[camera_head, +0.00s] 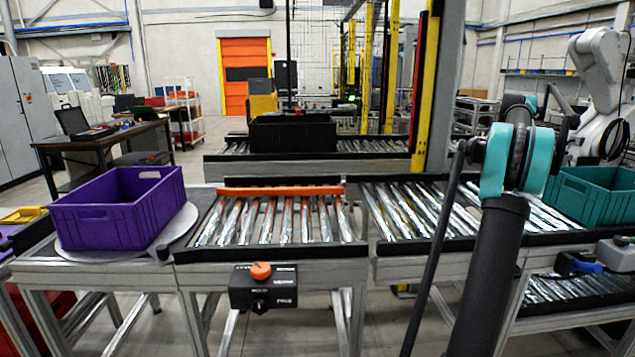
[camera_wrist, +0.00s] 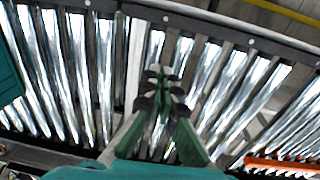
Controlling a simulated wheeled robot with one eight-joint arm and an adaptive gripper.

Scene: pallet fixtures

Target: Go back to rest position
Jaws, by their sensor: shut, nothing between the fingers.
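My gripper (camera_wrist: 160,98) shows in the wrist view, pointing down over metal conveyor rollers (camera_wrist: 75,75). Its green fingers with dark round tips are together, with nothing held between them. In the head view my arm rises at the right, black with teal joints, in front of the right conveyor section (camera_head: 425,210). The gripper itself cannot be made out in the head view.
A purple crate (camera_head: 118,210) sits on a round plate at the left. A teal crate (camera_head: 590,196) stands at the far right, and a black crate (camera_head: 290,135) on the rear conveyor. The middle rollers (camera_head: 275,222) are empty. A control box (camera_head: 263,288) hangs in front.

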